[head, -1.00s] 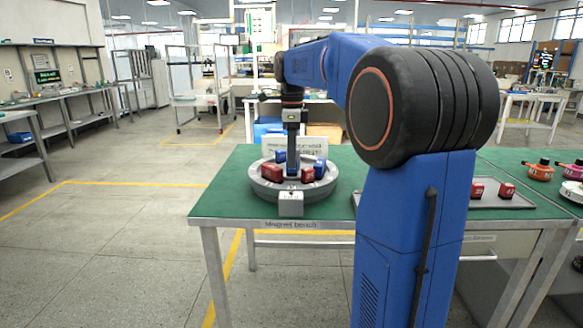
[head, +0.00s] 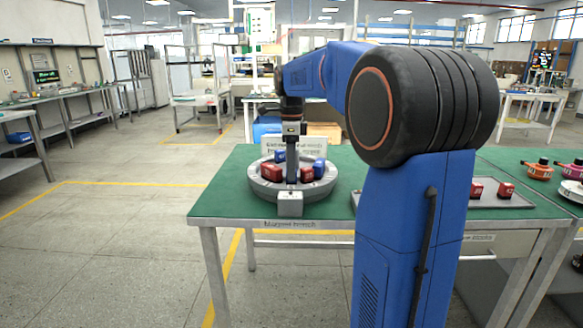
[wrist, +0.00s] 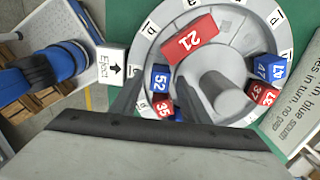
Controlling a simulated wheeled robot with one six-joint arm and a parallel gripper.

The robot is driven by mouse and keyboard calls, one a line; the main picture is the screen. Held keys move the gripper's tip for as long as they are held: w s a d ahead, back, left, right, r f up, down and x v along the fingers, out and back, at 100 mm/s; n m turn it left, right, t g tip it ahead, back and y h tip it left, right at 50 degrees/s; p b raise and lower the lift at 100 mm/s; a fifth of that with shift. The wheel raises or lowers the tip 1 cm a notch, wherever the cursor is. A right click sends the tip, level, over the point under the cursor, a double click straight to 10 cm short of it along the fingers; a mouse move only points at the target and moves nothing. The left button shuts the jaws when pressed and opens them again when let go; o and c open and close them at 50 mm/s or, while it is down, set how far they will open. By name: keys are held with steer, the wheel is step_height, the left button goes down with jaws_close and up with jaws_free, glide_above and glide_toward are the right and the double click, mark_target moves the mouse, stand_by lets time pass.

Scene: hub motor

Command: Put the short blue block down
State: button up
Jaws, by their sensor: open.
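My gripper (head: 292,180) points down at the grey round fixture (head: 262,196) on the green bench. In the wrist view its two dark fingers (wrist: 160,98) are apart. A blue block marked 52 (wrist: 160,78) shows between them in the ring channel; I cannot tell whether a finger touches it. A red block marked 35 (wrist: 163,106) sits beside it. Another blue block, marked 47 (wrist: 268,68), sits on the far side, next to a red one marked 37 (wrist: 262,94). A third blue block (head: 319,168) is at the right. Which blue block is short is unclear.
A larger red block marked 21 (wrist: 189,40) lies in the ring. An Eject box (head: 290,204) stands at the front of the fixture and a lettered sign (head: 308,142) behind it. A tray with red blocks (head: 506,190) is at the right. Bench left of the fixture is clear.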

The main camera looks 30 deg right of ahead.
steer(key=shift+r, duration=0.15)
step_height(320, 180, up, 12)
steer(key=s+a+f+n+t, duration=0.1)
steer(key=s+a+f+n, duration=0.4)
steer(key=s+f+n, duration=0.3)
steer(key=s+a+f+n+t, duration=0.2)
steer(key=s+a+f+n, duration=0.3)
steer(key=s+f+n, duration=0.3)
steer(key=s+a+f+n+t, duration=0.1)
steer(key=s+a+f+n, duration=0.4)
steer(key=s+f+n, duration=0.3)
steer(key=s+f, duration=0.3)
steer(key=s, duration=0.3)
steer(key=shift+a+n+t, duration=0.4)
steer(key=shift+s, duration=0.1)
stand_by(0.4)
